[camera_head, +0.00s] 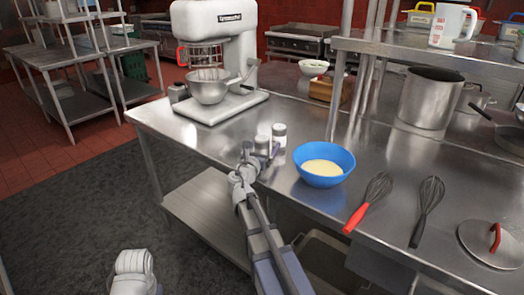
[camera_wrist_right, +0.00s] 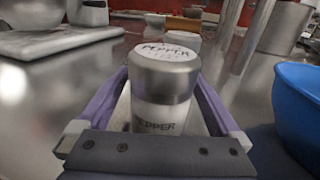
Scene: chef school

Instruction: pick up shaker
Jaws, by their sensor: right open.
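A pepper shaker (camera_wrist_right: 165,90), with a metal cap and a white body lettered PEPPER, stands upright between the fingers of my right gripper (camera_wrist_right: 158,108) in the right wrist view. The jaws are open around it, with gaps beside the shaker. In the head view this gripper (camera_head: 259,153) is at the counter's front edge, and the shaker (camera_head: 263,142) is partly hidden by it. A second shaker (camera_head: 279,133) stands close by, just to the right and beyond.
A blue bowl (camera_head: 325,163) with pale yellow contents stands right of the gripper. Beyond it lie a red-handled whisk (camera_head: 371,200), a black-handled whisk (camera_head: 428,207) and a lid (camera_head: 492,244). A stand mixer (camera_head: 215,60) stands at the counter's back left. Bare counter lies between mixer and shakers.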

